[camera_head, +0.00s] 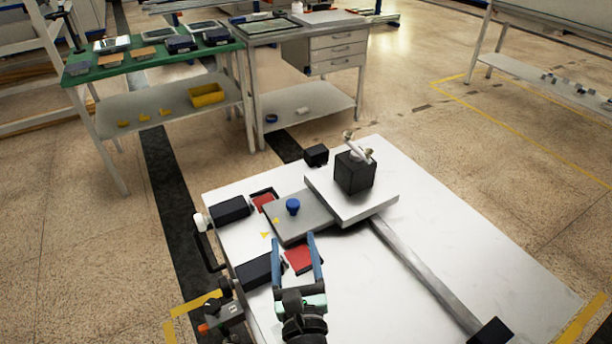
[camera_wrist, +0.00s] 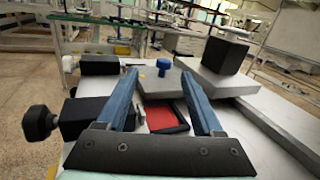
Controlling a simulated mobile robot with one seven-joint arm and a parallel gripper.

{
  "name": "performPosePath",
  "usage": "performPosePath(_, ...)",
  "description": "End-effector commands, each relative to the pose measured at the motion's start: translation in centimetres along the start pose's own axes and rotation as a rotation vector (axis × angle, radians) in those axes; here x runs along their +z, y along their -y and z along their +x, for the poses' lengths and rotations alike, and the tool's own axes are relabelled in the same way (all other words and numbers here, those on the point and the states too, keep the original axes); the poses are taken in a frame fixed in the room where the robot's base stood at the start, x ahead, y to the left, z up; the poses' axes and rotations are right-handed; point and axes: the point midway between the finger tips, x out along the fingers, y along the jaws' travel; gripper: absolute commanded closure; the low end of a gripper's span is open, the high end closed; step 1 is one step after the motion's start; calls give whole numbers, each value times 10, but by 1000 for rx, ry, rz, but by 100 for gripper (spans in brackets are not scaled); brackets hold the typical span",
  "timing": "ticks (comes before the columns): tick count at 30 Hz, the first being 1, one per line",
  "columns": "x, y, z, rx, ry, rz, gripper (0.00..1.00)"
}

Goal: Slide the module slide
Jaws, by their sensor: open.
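A grey plate (camera_head: 311,217) with a blue knob (camera_head: 292,206) lies on the white table, against a pale raised plate (camera_head: 335,207) that carries a black block (camera_head: 354,177). I cannot tell which of these is the module slide. A metal rail (camera_head: 425,272) runs from the raised plate toward the front right. My gripper (camera_head: 297,238) is open and empty, in front of the grey plate and short of the knob. In the wrist view the knob (camera_wrist: 164,65) shows between the fingertips, beyond them. A red pad in a dark frame (camera_wrist: 163,119) shows between the fingers.
Black blocks with round knobs stand along the table's left edge (camera_head: 230,210). A black block (camera_head: 490,331) sits at the rail's front end. The white table (camera_head: 510,270) is clear right of the rail. A green-topped bench (camera_head: 150,58) with trays stands behind left.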

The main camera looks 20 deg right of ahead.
Motion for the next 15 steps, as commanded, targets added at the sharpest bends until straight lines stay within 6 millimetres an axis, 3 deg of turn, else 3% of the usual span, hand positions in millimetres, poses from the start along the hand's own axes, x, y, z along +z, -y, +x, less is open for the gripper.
performPosePath(5, -14, 7, -2, -22, -32, 93, 32)
performPosePath(15, -15, 8, 50, -21, -28, 91, 32)
